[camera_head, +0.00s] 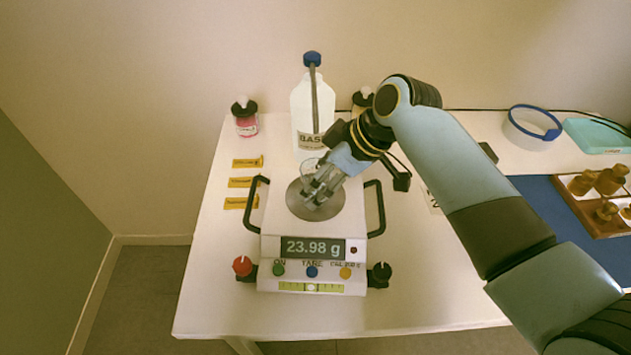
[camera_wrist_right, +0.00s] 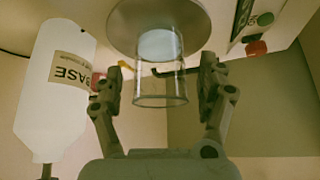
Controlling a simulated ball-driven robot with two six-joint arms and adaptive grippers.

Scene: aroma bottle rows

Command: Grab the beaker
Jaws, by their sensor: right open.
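The clear glass beaker (camera_wrist_right: 160,85) stands on the round metal pan of the scale in the right wrist view. It holds a pale layer at its bottom. In the head view the beaker (camera_head: 309,166) is mostly hidden behind my right gripper (camera_head: 313,196). My right gripper is open, with its fingers on either side of the beaker in the wrist view (camera_wrist_right: 160,88) and gaps between. The scale (camera_head: 313,218) reads 23.98 g; its pan (camera_head: 296,205) shows around the fingers. My left gripper is not in view.
A white BASE bottle (camera_head: 302,105) with a blue cap stands behind the scale. A pink bottle (camera_head: 246,123) is at the back left, and another bottle (camera_head: 363,99) is partly hidden. Black handles flank the pan. A wooden tray (camera_head: 592,217) lies at the right. The table's front left is clear.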

